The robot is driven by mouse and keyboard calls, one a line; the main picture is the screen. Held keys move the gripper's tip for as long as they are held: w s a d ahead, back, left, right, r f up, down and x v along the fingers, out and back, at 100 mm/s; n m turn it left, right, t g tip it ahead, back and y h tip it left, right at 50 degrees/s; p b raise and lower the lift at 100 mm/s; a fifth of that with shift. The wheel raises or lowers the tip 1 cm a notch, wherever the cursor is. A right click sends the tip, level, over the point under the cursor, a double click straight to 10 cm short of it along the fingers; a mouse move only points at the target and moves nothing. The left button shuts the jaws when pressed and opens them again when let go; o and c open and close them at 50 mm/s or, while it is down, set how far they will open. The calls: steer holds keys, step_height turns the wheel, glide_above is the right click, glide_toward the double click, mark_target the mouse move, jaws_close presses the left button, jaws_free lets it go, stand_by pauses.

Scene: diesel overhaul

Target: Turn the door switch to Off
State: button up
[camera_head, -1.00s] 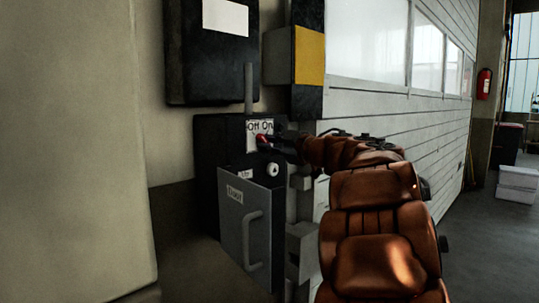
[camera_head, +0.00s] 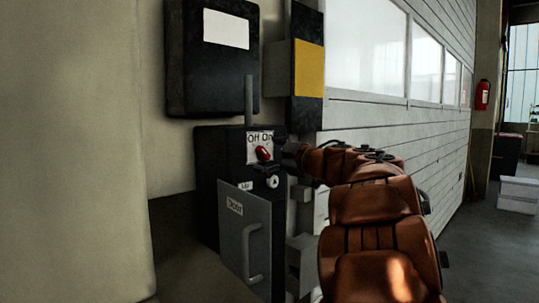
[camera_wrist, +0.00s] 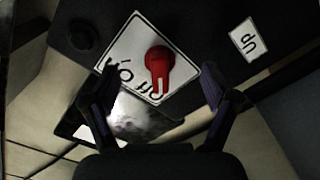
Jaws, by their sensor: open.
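The door switch is a red knob (camera_head: 264,153) on a white plate (camera_head: 252,153) marked Off and On, on the front of a black control box (camera_head: 208,160). In the wrist view the red knob (camera_wrist: 160,65) is clear between my fingers, touching neither. Its white mark points down in that view, toward the Off lettering rather than the On lettering. My gripper (camera_wrist: 160,80) is open and empty, facing the plate. In the head view it sits just right of the knob, its dark fingers hard to make out.
A grey door panel (camera_head: 235,235) with a handle is below the switch. A black cabinet (camera_head: 186,60) hangs above left, and a yellow-marked post (camera_head: 309,68) stands right of it. The panelled door (camera_head: 400,125) runs behind my arm. A small label (camera_wrist: 249,40) lies beside the plate.

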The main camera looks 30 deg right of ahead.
stand_by(0.4)
steer(key=p+v, duration=0.2)
steer(key=v, duration=0.5)
stand_by(0.3)
